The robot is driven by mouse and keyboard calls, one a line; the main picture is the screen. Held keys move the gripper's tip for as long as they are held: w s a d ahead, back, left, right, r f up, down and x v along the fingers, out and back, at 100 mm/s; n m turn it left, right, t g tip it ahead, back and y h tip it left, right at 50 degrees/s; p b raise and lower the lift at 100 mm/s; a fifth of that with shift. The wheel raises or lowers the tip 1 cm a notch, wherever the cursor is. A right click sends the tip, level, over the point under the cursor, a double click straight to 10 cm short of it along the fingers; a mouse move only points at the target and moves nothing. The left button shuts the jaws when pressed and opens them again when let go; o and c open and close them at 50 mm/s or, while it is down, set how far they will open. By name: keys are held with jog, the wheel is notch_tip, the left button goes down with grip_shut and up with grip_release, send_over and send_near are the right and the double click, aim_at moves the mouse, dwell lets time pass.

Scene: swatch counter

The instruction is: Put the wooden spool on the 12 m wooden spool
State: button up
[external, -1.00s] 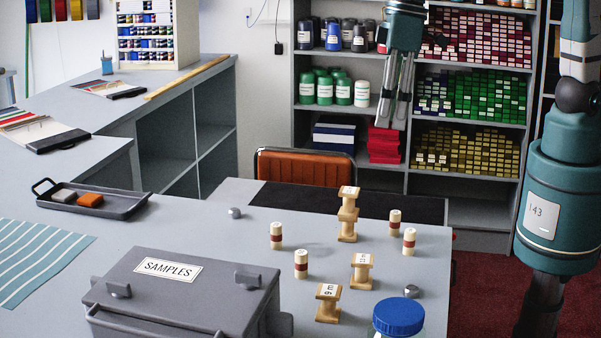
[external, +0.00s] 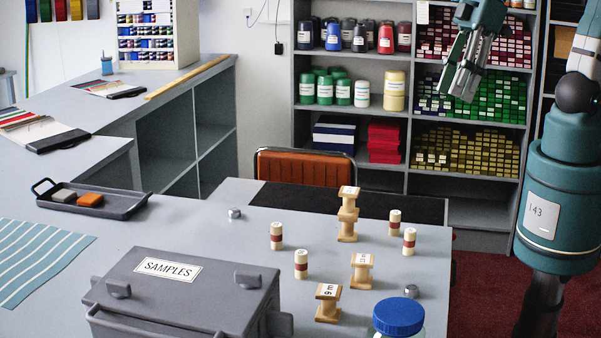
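Several pale wooden spools stand upright on the grey counter (external: 200,228). One wooden spool (external: 348,200) sits on top of another (external: 347,230), forming a two-high stack near the back edge. A single wooden spool (external: 362,271) stands in front of the stack, and another single one (external: 328,303) stands nearer, to its left. The spools' top labels are too small to read surely; the nearest seems to show a 9. My gripper (external: 456,97) is high up at the upper right, well clear of all spools. Its fingers look apart, with nothing visible between them.
Small banded cylinders (external: 276,236) (external: 301,265) (external: 395,222) (external: 409,241) stand around the spools. Metal knobs (external: 235,213) (external: 411,291) lie at either side. A grey SAMPLES box (external: 190,285) and a blue-lidded jar (external: 398,316) are in front. A tray (external: 120,205) is at left.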

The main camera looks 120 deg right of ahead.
jog(key=s+a+f+n+t, duration=0.2)
jog(key=s+n, duration=0.1)
jog(key=s, duration=0.7)
jog(key=shift+s, duration=0.15)
jog(key=shift+f, duration=0.1)
dwell(2.1)
notch_tip(320, 180, down, 27)
jog(key=b, duration=2.7)
dwell(0.8)
